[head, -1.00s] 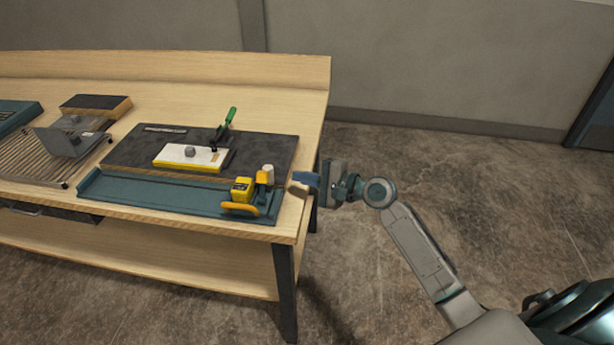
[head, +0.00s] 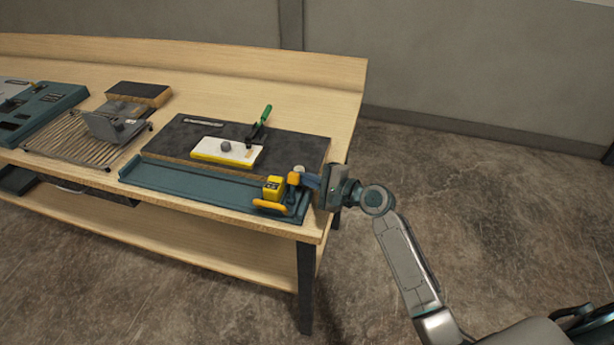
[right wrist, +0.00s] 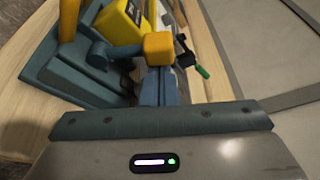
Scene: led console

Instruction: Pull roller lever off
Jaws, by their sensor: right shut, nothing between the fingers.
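The yellow switch box (head: 273,187) stands at the right end of the teal tray (head: 190,188). An orange lever piece (head: 293,179), which I take as the roller lever, is at its right, with a pale round top beside it. In the right wrist view the orange block (right wrist: 159,46) sits on a teal arm leading to the yellow box (right wrist: 115,22). My right gripper (head: 308,180) is shut and empty, its blue fingertips close to the orange piece from the right. In the right wrist view the fingertips (right wrist: 159,82) lie just below the block; I cannot tell whether they touch. My left gripper is out of view.
A dark board (head: 290,147) behind the tray carries a white-and-yellow plate (head: 212,151) and a green-handled clamp (head: 261,124). A wire rack (head: 62,148) and teal console (head: 40,108) lie further left. The floor right of the table is clear.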

